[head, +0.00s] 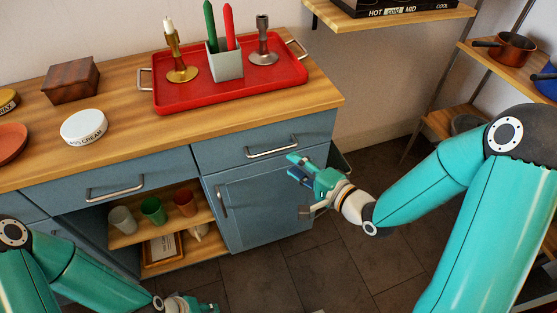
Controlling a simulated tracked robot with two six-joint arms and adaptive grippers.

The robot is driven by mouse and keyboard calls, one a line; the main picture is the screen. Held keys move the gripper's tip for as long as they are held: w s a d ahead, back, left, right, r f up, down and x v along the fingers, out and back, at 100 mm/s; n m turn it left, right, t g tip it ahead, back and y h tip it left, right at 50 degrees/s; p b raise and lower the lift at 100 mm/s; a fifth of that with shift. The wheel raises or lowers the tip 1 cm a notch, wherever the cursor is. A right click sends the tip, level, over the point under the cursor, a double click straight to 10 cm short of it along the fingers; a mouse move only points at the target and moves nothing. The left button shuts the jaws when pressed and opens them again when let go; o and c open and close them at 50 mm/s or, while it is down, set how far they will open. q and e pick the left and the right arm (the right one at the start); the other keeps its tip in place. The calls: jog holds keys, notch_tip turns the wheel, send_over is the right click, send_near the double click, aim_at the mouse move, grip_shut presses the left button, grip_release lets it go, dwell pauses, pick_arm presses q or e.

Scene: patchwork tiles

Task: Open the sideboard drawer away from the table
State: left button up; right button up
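The blue-grey sideboard (258,200) has a wooden top and several drawers. The right drawer (230,148) has a silver bar handle (273,148) and looks shut. The drawer to its left (75,190) has a similar handle (115,190) and also looks shut. My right gripper (298,185) is in front of the cabinet door, just below the right end of the right drawer's handle. Its fingers are spread with nothing between them. My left gripper (190,304) is low at the bottom edge, partly cut off, so its fingers cannot be judged. No table is identifiable here.
A red tray (165,102) with candlesticks and a grey candle box stands on top, beside a wooden box (71,81) and a white round tin (84,127). Cups (152,210) stand on the open shelf below. A rack with pans (503,48) is at right. Dark floor tiles lie between.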

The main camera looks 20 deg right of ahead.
aim_at(273, 152)
pick_arm(q)
jog(key=shift+f, duration=0.45)
pick_arm(e)
jog(key=x, duration=0.8)
jog(key=shift+w+a, duration=0.2)
jog(key=shift+w, duration=0.15)
grip_shut()
